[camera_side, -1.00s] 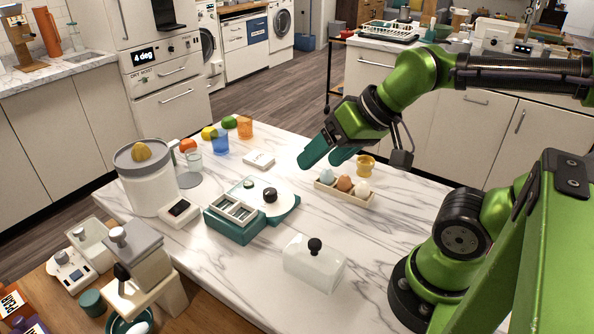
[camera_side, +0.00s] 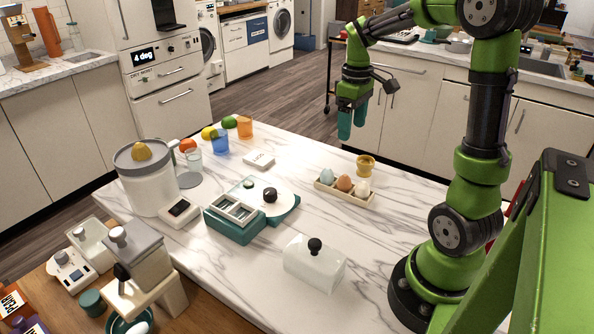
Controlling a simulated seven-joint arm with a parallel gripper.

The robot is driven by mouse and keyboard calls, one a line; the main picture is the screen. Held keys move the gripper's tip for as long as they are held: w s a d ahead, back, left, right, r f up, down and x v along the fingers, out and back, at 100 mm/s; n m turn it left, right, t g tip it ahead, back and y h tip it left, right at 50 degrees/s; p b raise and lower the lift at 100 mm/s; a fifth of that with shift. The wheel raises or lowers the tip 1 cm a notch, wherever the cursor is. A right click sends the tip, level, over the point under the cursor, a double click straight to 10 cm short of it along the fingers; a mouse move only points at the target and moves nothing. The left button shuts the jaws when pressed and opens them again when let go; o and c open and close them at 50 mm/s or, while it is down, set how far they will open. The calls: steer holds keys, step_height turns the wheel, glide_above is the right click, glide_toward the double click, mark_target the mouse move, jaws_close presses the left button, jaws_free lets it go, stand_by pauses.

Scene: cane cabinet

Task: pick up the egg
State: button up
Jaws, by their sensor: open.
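Three eggs sit in a row in a small wooden tray (camera_side: 343,195) on the marble counter: a pale blue egg (camera_side: 327,176), a brown egg (camera_side: 344,183) and a whitish egg (camera_side: 362,189). My gripper (camera_side: 351,124) points down, with its teal fingers apart and nothing between them. It is raised and appears above and behind the tray in the picture, clear of the eggs. All three eggs are in plain view.
A gold cup (camera_side: 365,165) stands just behind the tray. A white butter dish (camera_side: 314,263) and a teal appliance (camera_side: 232,219) stand in front and to the left. An orange glass (camera_side: 244,127) and fruit are at the back left. The counter right of the tray is clear.

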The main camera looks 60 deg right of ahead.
glide_toward(345, 175)
steer(key=f, duration=0.5)
steer(key=shift+s+a, duration=0.35)
steer(key=f, duration=0.5)
steer(key=shift+w+d+f, duration=0.3)
steer(key=shift+d+f, duration=0.05)
steer(key=c, duration=1.2)
